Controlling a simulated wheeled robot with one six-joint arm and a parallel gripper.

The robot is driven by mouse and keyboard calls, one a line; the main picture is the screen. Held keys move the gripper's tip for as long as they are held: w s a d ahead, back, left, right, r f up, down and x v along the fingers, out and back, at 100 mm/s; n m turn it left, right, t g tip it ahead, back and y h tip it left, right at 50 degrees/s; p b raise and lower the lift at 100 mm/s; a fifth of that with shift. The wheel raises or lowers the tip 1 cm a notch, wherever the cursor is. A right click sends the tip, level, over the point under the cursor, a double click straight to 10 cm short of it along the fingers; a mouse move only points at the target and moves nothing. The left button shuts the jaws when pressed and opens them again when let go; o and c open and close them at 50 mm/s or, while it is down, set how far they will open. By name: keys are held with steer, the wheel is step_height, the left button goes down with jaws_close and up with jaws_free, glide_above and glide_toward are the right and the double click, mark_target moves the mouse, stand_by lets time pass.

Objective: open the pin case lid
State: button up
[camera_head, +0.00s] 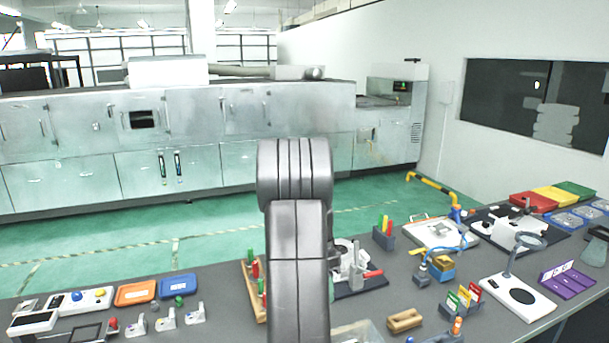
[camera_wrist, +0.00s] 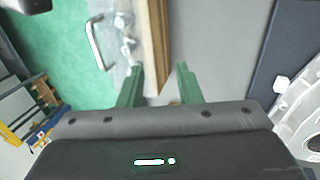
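My gripper (camera_wrist: 160,86) shows in the wrist view as two green fingers standing apart, with a gap between them. A long brown wooden edge (camera_wrist: 157,40) runs up from this gap, close to the left finger. To its left is a pale, clear-looking strip with small metal pieces (camera_wrist: 127,25) and a silver bar handle (camera_wrist: 96,43). I cannot tell for sure which of these belongs to the pin case, or whether the fingers touch anything. In the head view my arm hides the gripper. A pale clear container (camera_head: 362,332) is partly cut off at the bottom edge there.
A wooden rack (camera_head: 249,287) with red and green handles stands left of my arm. A small wooden block (camera_head: 405,320) lies to the right. In the wrist view a dark mat (camera_wrist: 283,60) and a white part (camera_wrist: 302,128) lie at the right, with bare grey table (camera_wrist: 220,50) between.

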steer(key=shift+w+a+f+g+h+p, duration=0.25)
steer(key=shift+w+f+g+p, duration=0.1)
steer(key=shift+w+g, duration=0.3)
steer(key=shift+w+a+f+g+h+p, duration=0.2)
steer(key=shift+w+f+g+h+p, duration=0.1)
steer(key=shift+w+g, duration=0.3)
steer(key=shift+s, duration=0.1)
steer(key=shift+s, duration=0.1)
